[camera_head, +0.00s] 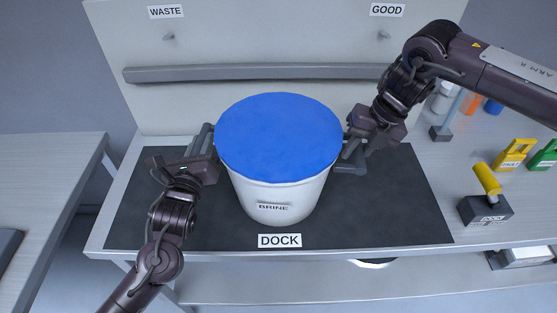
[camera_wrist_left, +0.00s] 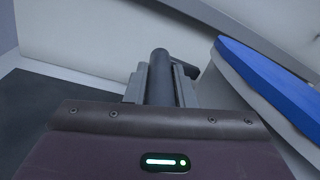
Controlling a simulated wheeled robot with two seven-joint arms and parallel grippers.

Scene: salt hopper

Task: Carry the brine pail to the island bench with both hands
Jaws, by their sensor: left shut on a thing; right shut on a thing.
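The brine pail (camera_head: 255,203) is white with a blue top and a BRINE label. It stands upright over the dark dock mat (camera_head: 390,215) on the bench; I cannot tell whether it is lifted slightly. My left gripper (camera_head: 204,142) is shut on a grey handle at the pail's left side. In the left wrist view the fingers close around a dark round bar (camera_wrist_left: 161,78), with the pail's blue top (camera_wrist_left: 265,75) to the right. My right gripper (camera_head: 352,150) is shut on the handle at the pail's right side. The island bench cannot be identified for certain.
A grey rail (camera_head: 250,73) runs along the back panel under WASTE and GOOD signs. At right are a yellow-handled block (camera_head: 486,207), yellow tags (camera_head: 515,154) and green tags (camera_head: 545,155). Another pale bench (camera_head: 45,180) stands at left, separated by a gap, with mostly clear top.

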